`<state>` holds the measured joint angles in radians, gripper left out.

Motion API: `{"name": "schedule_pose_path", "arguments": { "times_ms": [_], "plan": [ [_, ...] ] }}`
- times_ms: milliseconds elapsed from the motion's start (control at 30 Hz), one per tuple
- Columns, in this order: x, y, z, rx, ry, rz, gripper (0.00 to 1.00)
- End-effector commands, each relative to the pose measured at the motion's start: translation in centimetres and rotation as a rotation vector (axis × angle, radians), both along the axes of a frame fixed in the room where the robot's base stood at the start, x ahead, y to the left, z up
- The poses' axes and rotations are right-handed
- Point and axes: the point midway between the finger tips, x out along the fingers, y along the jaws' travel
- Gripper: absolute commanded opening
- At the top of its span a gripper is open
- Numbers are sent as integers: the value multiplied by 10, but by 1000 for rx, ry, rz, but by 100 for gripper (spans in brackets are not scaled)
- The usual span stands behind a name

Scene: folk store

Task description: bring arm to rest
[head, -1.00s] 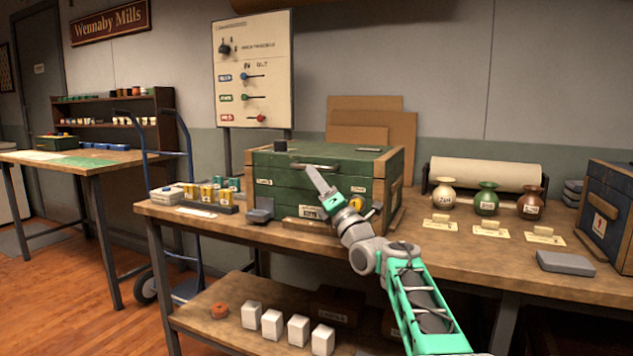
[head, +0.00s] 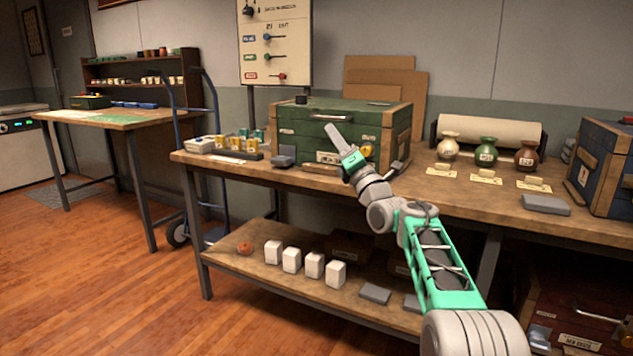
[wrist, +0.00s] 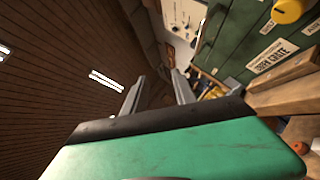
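My gripper (head: 337,135) is at the end of my green and grey arm, in front of the green wooden chest (head: 300,128) on the workbench. In the wrist view its two fingers (wrist: 157,92) stand apart with a gap between them and nothing held. The chest's green front (wrist: 243,45) shows at the right of the wrist view, with a yellow knob (wrist: 288,10) and a paper label. I cannot tell from the head view how far the fingers are from the chest.
The bench (head: 445,198) also carries small yellow and green tins (head: 236,143), three vases (head: 487,152), a grey block (head: 545,205) and a blue chest (head: 598,165). White blocks (head: 313,264) stand on the lower shelf. A blue hand truck (head: 217,150) stands left. The wood floor (head: 120,275) is clear.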

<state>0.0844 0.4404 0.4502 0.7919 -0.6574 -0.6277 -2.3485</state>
Motion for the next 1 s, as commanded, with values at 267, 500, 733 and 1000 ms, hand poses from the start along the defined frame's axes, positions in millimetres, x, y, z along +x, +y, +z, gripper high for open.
{"name": "schedule_pose_path", "arguments": {
  "times_ms": [267, 500, 733, 1000],
  "plan": [
    [-3, 13, 17, 49, 141, 48, 33],
    [-10, 16, 33, 145, 366, 85, 33],
    [-38, 7, 47, 347, 726, 80, 33],
    [-166, -32, 53, 945, 1365, -168, 33]
  ]
}}
